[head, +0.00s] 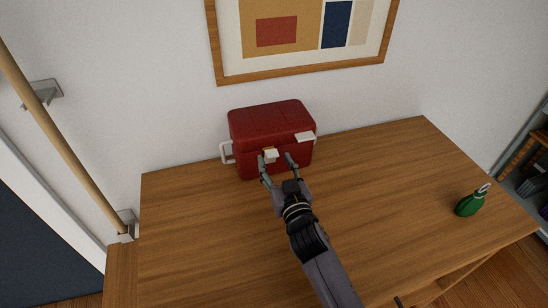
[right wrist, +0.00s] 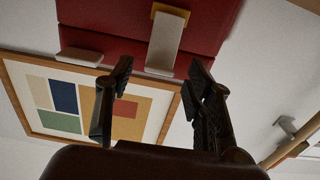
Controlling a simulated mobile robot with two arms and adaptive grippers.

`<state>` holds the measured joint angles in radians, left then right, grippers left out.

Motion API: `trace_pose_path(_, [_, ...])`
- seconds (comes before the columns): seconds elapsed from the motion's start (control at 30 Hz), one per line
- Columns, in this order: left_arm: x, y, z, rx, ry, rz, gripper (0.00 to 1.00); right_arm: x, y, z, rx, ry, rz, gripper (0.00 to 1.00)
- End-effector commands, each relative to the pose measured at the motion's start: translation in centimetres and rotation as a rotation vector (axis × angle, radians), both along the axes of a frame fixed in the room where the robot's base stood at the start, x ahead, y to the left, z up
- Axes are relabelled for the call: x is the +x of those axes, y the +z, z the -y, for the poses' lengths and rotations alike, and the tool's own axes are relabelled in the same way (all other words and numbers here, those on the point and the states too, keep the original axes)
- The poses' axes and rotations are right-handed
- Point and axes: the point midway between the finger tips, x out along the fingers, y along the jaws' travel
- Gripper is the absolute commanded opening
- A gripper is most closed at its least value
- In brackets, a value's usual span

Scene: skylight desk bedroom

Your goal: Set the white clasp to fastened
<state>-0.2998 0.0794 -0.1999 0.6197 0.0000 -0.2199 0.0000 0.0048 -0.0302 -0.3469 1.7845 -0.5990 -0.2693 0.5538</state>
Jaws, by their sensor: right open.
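A red box (head: 270,125) with a closed lid stands at the back of the wooden desk. A white clasp (head: 271,154) is on its front, left of the middle, by a brass-coloured catch. In the right wrist view the white clasp (right wrist: 166,42) spans the lid seam, its end over the brass catch (right wrist: 171,11); I cannot tell whether it is pressed home. My right gripper (head: 275,160) is open and empty in front of the clasp. Its two fingers (right wrist: 160,68) show either side of the clasp, apparently short of it. My left gripper is out of view.
A second white piece (head: 305,137) sticks out on the box's front right, and a white handle (head: 226,152) is on its left side. The desk (head: 390,190) between is clear. A framed picture (head: 300,76) hangs behind.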

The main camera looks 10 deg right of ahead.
Motion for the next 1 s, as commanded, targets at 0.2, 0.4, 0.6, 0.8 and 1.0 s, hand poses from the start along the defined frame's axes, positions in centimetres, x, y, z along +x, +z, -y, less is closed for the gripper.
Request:
trace_pose_path(0.2, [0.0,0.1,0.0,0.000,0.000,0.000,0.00,1.8,0.0,-0.4,0.002,0.000,-0.001,0.48])
trace_pose_path(0.4, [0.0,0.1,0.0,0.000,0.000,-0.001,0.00,1.9,0.0,-0.4,0.002,0.000,0.000,0.48])
trace_pose_path(0.6, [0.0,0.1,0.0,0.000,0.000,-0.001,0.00,1.9,0.0,-0.4,0.002,0.000,-0.001,0.42])
trace_pose_path(0.8, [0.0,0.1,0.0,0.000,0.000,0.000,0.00,1.9,0.0,-0.4,0.001,0.000,-0.001,0.28])
trace_pose_path(1.0, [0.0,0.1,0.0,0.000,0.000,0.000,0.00,1.9,0.0,-0.4,0.001,0.000,-0.001,0.15])
